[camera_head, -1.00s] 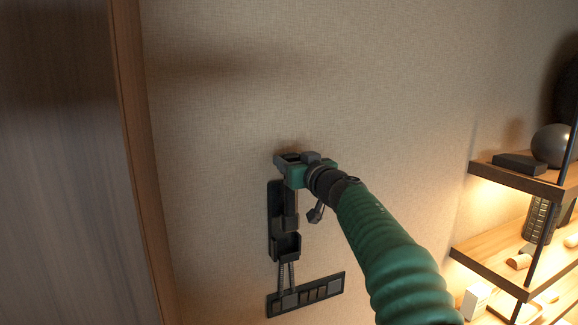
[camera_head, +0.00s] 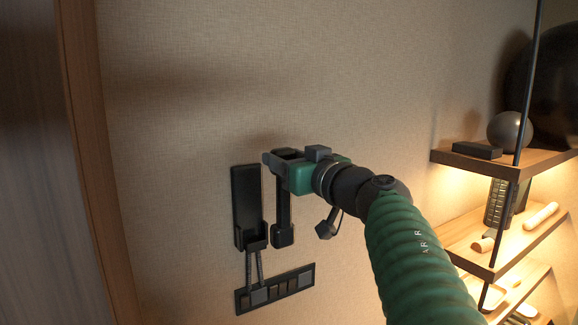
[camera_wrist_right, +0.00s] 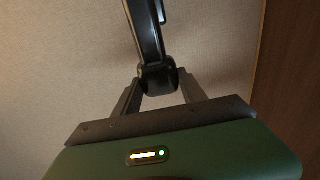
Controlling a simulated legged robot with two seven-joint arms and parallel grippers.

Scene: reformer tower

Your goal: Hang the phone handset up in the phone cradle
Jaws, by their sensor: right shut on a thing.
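The black phone handset (camera_head: 283,212) hangs upright from my right gripper (camera_head: 285,160), which is shut on its upper end. In the right wrist view the handset (camera_wrist_right: 148,38) is pinched between the two fingers (camera_wrist_right: 158,84). The black phone cradle (camera_head: 246,195) is a tall narrow plate on the wall with a cup at its bottom (camera_head: 253,240). The cradle is empty. The handset is just right of the cradle, with a narrow gap between them in the head view. Its distance from the wall is hard to tell. My left gripper is not in view.
A cord (camera_head: 254,266) runs below the cradle to a dark switch panel (camera_head: 275,290) on the wall. A wooden panel edge (camera_head: 90,170) stands at left. Lit shelves (camera_head: 500,160) with a grey ball (camera_head: 510,131) are at right. The wall above the cradle is clear.

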